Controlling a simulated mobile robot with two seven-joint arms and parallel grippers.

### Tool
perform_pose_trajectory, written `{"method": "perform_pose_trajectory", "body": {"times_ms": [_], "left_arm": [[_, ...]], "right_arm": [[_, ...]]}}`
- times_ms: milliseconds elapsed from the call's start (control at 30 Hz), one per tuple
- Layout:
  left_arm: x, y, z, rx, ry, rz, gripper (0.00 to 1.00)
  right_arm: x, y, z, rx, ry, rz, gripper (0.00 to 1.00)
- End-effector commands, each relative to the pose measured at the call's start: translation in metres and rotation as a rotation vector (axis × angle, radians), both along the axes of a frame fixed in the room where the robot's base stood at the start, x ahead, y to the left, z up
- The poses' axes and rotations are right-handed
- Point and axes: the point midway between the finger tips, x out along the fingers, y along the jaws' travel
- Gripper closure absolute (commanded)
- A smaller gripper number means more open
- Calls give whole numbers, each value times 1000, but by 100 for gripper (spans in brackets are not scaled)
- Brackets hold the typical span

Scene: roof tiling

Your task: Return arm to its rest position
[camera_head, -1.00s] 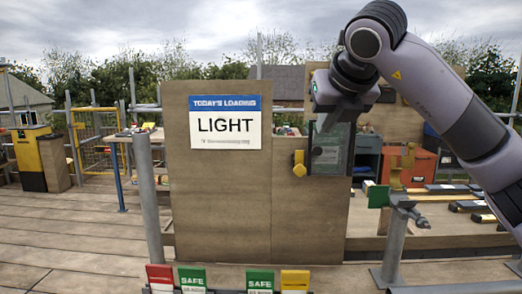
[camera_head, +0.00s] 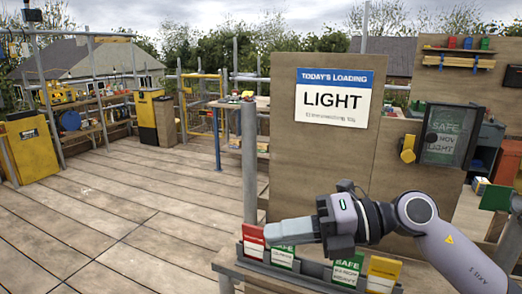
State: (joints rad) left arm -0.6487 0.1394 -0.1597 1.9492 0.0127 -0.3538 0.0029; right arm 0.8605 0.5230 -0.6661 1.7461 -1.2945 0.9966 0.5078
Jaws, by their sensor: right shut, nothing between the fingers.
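My right arm (camera_head: 455,250) comes in from the lower right. Its gripper (camera_head: 272,232) points left, with pale fingers shut and empty, in front of or over the card rack (camera_head: 300,272); contact cannot be told. The rack holds a red card (camera_head: 253,241), a green SAFE card (camera_head: 283,257) partly hidden by the gripper, another green SAFE card (camera_head: 347,271) and a yellow card (camera_head: 383,272). My left gripper is not in view.
A grey post (camera_head: 249,165) stands beside the board. The plank floor (camera_head: 120,210) at left is clear.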

Motion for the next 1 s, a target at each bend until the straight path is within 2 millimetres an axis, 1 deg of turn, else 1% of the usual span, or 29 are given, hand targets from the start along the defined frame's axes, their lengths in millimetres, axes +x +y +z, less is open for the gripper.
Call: {"method": "perform_pose_trajectory", "body": {"times_ms": [33, 100, 200, 267, 367, 467, 567, 667, 700, 767, 800, 867, 900, 967, 1000], "left_arm": [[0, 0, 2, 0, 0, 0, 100], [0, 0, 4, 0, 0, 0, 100], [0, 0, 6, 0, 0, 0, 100], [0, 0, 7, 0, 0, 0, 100], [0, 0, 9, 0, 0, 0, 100], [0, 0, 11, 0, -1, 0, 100], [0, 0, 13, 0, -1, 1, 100], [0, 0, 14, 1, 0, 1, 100], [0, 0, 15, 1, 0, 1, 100], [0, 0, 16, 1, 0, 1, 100], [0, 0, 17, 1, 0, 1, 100], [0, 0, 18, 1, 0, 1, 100], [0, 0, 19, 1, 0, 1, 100], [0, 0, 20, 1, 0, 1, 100], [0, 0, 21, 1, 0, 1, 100]], "right_arm": [[-6, 6, -3, 98, 58, -2, 100], [-10, 9, -4, 228, 132, -22, 100], [-11, 7, -7, 408, 243, -76, 100], [-9, 2, -10, 509, 313, -122, 100], [-3, -10, -22, 665, 436, -221, 100], [3, -28, -42, 804, 570, -343, 100], [7, -48, -71, 922, 707, -486, 100], [7, -71, -109, 1016, 850, -648, 100], [5, -80, -126, 1048, 910, -716, 100], [-1, -94, -153, 1086, 1000, -823, 100], [-7, -103, -173, 1105, 1060, -896, 100], [-19, -116, -203, 1127, 1155, -1008, 100], [-30, -124, -224, 1139, 1218, -1083, 100], [-49, -135, -254, 1143, 1313, -1197, 100], [-63, -142, -273, 1142, 1375, -1270, 100]]}}
